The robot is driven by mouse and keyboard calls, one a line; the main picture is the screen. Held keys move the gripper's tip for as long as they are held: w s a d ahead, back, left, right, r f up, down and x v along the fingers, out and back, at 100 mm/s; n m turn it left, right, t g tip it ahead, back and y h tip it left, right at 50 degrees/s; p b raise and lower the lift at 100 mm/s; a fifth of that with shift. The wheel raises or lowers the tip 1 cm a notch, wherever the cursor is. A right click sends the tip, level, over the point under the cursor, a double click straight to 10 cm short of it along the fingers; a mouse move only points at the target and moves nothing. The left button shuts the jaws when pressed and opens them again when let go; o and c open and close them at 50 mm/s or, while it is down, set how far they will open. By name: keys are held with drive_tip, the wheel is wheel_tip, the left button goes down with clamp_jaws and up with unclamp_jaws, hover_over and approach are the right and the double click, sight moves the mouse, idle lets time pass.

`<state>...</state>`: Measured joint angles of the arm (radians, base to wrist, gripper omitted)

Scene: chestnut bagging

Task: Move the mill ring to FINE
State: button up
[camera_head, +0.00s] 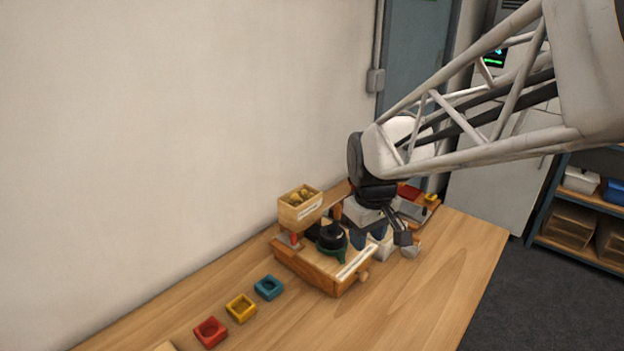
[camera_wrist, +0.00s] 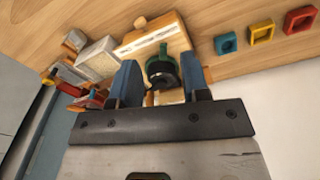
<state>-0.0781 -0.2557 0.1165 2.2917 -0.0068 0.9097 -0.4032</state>
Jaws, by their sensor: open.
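The mill is a wooden box (camera_head: 312,262) with a white label strip and a round front knob. On top sits the green ring (camera_head: 342,255) with a black round part (camera_head: 332,235) in its middle. In the wrist view the green ring (camera_wrist: 152,65) and the black part (camera_wrist: 166,71) show between my fingers. In the wrist view my gripper (camera_wrist: 160,61) has nothing held. Contact with the ring cannot be told, and the label writing is unreadable.
A wooden bin (camera_head: 301,212) with yellow-brown pieces stands behind the mill. Red (camera_head: 210,332), yellow (camera_head: 241,308) and blue (camera_head: 268,287) square holders lie to the left. A white box (camera_wrist: 97,60) is beside the mill. The front right table is clear.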

sight(343, 250)
drive_tip(key=w+a+f+n, duration=0.1)
drive_tip(key=w, duration=0.2)
drive_tip(key=w+a+f+n, duration=0.1)
drive_tip(key=w+f, duration=0.1)
drive_tip(key=w, duration=0.1)
drive_tip(key=w+a+f+g, duration=0.1)
drive_tip(key=w, duration=0.1)
drive_tip(key=shift+w+a+f+n, duration=0.1)
drive_tip(key=shift+w+f+n, duration=0.3)
drive_tip(key=shift+f, duration=0.15)
drive_tip(key=shift+f, duration=3.75)
drive_tip(key=shift+c, duration=0.2)
clamp_jaws()
